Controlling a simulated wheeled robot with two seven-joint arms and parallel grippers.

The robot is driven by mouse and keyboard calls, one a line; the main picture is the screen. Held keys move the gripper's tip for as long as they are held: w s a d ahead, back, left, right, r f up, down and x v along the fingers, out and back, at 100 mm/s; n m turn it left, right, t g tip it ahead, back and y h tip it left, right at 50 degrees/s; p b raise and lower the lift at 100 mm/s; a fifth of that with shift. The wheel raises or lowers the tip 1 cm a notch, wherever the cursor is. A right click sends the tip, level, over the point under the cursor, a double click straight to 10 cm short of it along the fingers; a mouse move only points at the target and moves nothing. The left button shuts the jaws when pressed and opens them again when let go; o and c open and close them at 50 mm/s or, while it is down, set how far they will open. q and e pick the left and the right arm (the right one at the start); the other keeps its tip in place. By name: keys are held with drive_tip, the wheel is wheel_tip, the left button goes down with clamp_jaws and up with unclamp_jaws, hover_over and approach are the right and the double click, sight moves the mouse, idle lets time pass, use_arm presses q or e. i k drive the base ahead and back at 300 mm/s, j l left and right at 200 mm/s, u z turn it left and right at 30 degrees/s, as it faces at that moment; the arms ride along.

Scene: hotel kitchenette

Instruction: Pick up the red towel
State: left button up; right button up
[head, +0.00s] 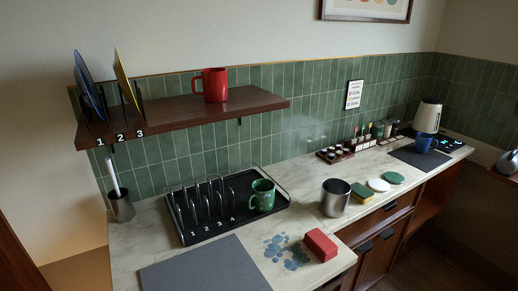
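A red folded block (320,244), which looks like the red towel, lies on the pale counter near its front edge. It sits just right of a patch of blue-grey wet-looking spots (286,252). Nothing covers it. Neither of my grippers shows in the head view.
A black drying rack (274,213) with a green mug (262,195) stands behind left. A metal canister (335,198), a yellow-green sponge (361,192) and round discs (379,185) are to the right. A grey mat (205,266) lies front left. A shelf (180,113) overhangs the left counter.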

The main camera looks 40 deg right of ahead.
sight(324, 248)
drive_tip(key=z, duration=1.65)
drive_tip(key=l+u, duration=0.1)
drive_tip(key=u, duration=0.7)
drive_tip(key=i+l+u, duration=0.15)
drive_tip(key=l+u, duration=0.25)
drive_tip(key=l, duration=0.15)
drive_tip(key=l+u, duration=0.4)
drive_tip(key=l, duration=0.2)
drive_tip(key=l+u, duration=0.4)
drive_tip(key=l, duration=0.2)
